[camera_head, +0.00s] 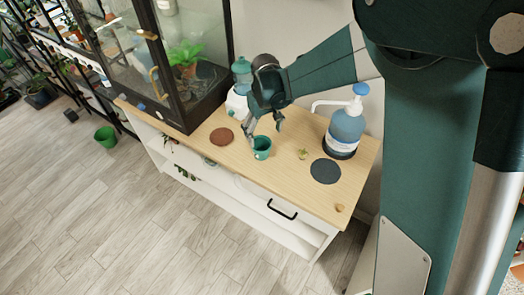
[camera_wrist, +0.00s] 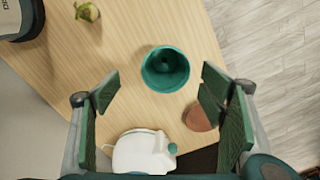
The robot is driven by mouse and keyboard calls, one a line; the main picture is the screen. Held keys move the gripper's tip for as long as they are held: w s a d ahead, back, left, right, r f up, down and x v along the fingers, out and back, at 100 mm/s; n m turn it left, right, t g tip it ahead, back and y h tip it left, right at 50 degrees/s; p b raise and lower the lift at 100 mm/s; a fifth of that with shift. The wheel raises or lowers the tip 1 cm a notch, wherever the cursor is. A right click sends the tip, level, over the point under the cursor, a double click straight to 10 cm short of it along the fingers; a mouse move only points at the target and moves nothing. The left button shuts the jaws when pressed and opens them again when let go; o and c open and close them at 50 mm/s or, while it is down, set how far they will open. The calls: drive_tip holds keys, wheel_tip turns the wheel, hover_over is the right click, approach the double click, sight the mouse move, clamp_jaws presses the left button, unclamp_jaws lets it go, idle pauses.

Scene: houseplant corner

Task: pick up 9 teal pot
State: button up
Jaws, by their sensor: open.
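The teal pot (camera_head: 262,147) stands upright on the wooden top of the white cabinet, near its front edge, in the head view. In the wrist view the teal pot (camera_wrist: 166,69) is seen from above, and its inside looks empty but for a darker round patch. My gripper (camera_head: 263,128) is just above and behind the pot in the head view. In the wrist view my gripper (camera_wrist: 160,100) has its fingers spread wide, with nothing between the pads. The pot lies beyond the fingertips, in line with the gap.
A brown round mat (camera_head: 221,137) lies left of the pot, and a dark round mat (camera_head: 325,171) lies right. A small green plant (camera_head: 303,154) sits between. A blue pump bottle (camera_head: 345,125), a white dispenser (camera_head: 238,100) and a glass case (camera_head: 185,60) stand behind. A green bucket (camera_head: 106,137) is on the floor.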

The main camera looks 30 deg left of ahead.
sight(261, 146)
drive_tip(key=shift+s+a+f, duration=0.3)
drive_tip(key=shift+a+f, duration=0.25)
drive_tip(key=shift+f, duration=0.05)
drive_tip(key=shift+f, duration=0.15)
drive_tip(key=shift+f, duration=1.15)
drive_tip(key=shift+f, duration=0.15)
drive_tip(key=shift+f+b, duration=0.6)
drive_tip(key=shift+f, duration=1.85)
drive_tip(key=c, duration=1)
